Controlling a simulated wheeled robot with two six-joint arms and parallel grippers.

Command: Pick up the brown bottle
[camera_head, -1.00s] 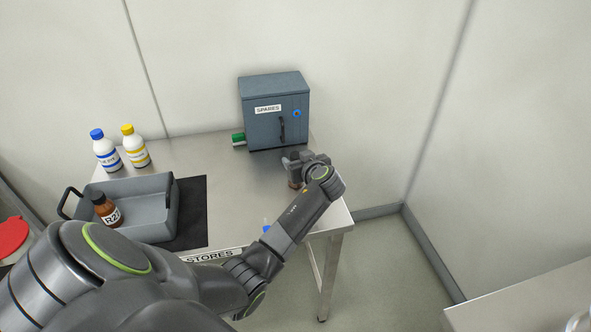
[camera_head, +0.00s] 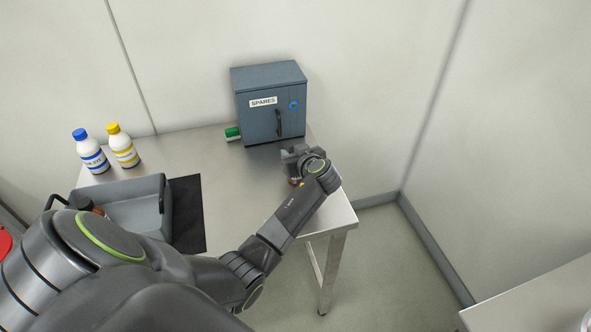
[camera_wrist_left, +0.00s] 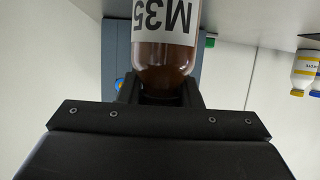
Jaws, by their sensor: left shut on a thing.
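My left gripper (camera_head: 297,160) is over the right part of the steel table, in front of the grey cabinet. It is shut on a brown bottle (camera_wrist_left: 165,55) with a white label reading M35, which appears upside down in the left wrist view. The jaws close around its narrower end. In the head view the gripper hides most of this bottle, and I cannot tell whether it touches the table. A second brown bottle (camera_head: 86,204) is in the grey tray at the left, mostly hidden by my arm. My right gripper is not in view.
The grey SPARES cabinet (camera_head: 268,103) stands at the back, with a green-capped item (camera_head: 232,134) beside it. A blue-capped bottle (camera_head: 91,154) and a yellow-capped bottle (camera_head: 124,148) stand behind the grey tray (camera_head: 168,206). The table's middle (camera_head: 232,182) is clear.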

